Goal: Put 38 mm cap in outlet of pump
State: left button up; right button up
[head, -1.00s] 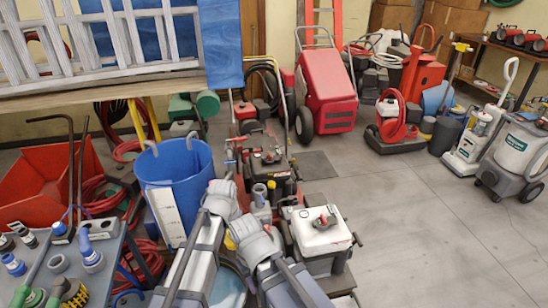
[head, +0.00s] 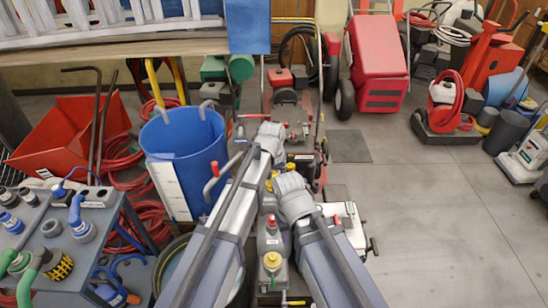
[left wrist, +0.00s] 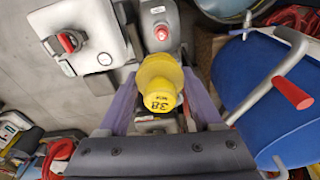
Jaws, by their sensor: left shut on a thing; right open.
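A yellow cap (left wrist: 158,88) marked 38 sits between the purple fingers of my left gripper (left wrist: 163,105), which is shut on it. In the head view the left gripper is mostly hidden behind my arms. A grey pump-like body (head: 271,242) with a red knob and a yellow top stands between and below my arms. A grey body with a red button (left wrist: 162,36) shows just above the cap in the left wrist view. I cannot make out the outlet. My right gripper (head: 291,190) is open and empty beside the left arm; its fingertips are hard to see.
A white-topped engine (head: 350,222) is on the right. A grey bench (head: 95,255) with several fittings is at the lower left. The floor (head: 450,210) at right is clear.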

pick_arm(q)
jog(key=w+f+n+b, duration=0.3)
jog(key=w+f, duration=0.1)
jog(key=w, duration=0.6)
jog(key=w+f+n+b, duration=0.2)
jog(key=w+f+b, duration=0.2)
jog(key=w, duration=0.7)
jog(key=shift+a+f+n+y, duration=0.15)
jog(key=shift+a+n+y, duration=0.05)
jog(key=shift+n+y, duration=0.2)
jog(key=shift+f, duration=0.1)
jog(key=shift+f+b, duration=2.2)
jog(key=shift+b, duration=0.1)
jog(key=shift+f+b, duration=1.35)
jog(key=o, duration=1.4)
